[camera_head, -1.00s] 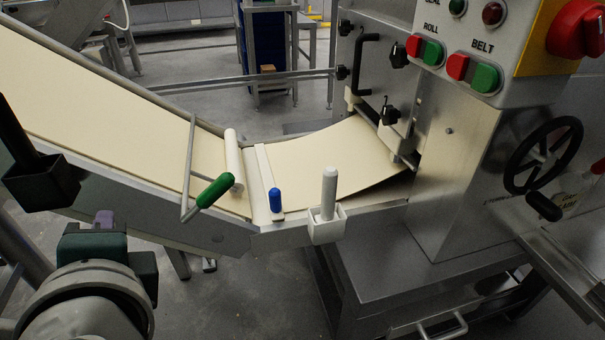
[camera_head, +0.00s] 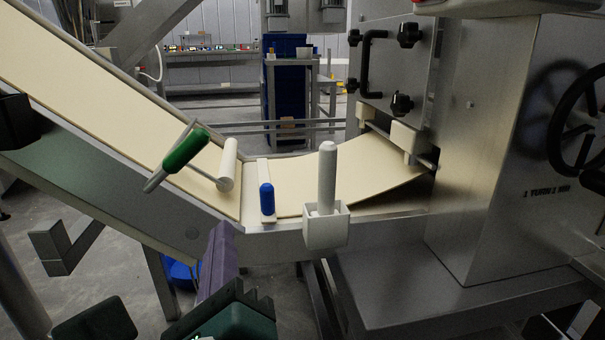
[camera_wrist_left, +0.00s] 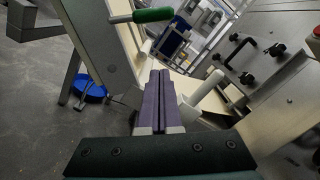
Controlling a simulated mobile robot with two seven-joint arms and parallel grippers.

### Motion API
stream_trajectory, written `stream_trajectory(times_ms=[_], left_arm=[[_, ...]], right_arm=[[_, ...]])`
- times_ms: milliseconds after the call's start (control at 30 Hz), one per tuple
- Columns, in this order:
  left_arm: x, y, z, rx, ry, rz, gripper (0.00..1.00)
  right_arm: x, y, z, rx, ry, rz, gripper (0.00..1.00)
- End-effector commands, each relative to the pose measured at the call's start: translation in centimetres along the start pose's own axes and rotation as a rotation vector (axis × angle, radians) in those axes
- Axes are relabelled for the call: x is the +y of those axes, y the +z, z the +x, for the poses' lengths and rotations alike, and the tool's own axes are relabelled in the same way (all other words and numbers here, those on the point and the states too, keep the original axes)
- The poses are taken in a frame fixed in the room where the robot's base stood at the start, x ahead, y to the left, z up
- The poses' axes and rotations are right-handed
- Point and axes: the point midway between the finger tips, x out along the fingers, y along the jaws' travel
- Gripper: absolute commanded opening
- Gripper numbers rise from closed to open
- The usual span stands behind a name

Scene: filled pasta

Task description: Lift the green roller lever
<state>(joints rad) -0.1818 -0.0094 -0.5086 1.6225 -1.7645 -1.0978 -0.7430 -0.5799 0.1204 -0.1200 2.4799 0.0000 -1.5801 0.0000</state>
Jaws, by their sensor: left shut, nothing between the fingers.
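The green roller lever (camera_head: 185,150) has a green grip on a metal arm at the near edge of the sloping conveyor. The white roller (camera_head: 228,164) lies beside it across the dough sheet. The lever's green grip also shows at the top of the left wrist view (camera_wrist_left: 152,15). My left gripper (camera_head: 220,240) is shut and empty, its purple fingers together, below and in front of the conveyor's side rail, apart from the lever. In the left wrist view its fingers (camera_wrist_left: 161,78) point toward the conveyor, with the green grip beyond and slightly left. My right gripper is not in view.
A blue-handled bar (camera_head: 266,198) and a white holder (camera_head: 325,228) with an upright white rod stand on the rail to the right. The steel machine (camera_head: 500,150) fills the right side. The metal conveyor side (camera_head: 140,200) lies close beside my left gripper.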

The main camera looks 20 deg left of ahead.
Motion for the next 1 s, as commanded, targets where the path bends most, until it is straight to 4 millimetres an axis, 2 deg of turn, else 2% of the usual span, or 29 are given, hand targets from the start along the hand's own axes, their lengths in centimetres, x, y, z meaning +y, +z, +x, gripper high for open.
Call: stream_trajectory(times_ms=[267,367,733,833,1000], left_arm=[[0.0,0.0,0.8,-0.001,0.0,0.0,0.0],[0.1,0.0,2.3,-0.003,0.0,0.0,0.0],[0.1,0.0,10.1,-0.003,0.001,-0.001,0.0],[-0.1,1.9,10.5,-0.001,0.002,-0.002,0.0],[0.0,3.5,10.9,0.0,0.002,-0.001,0.0]], right_arm=[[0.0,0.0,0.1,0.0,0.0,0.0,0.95],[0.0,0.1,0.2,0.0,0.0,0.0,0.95],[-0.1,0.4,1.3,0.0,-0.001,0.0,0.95],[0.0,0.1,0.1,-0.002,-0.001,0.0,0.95],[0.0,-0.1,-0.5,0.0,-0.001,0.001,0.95]])
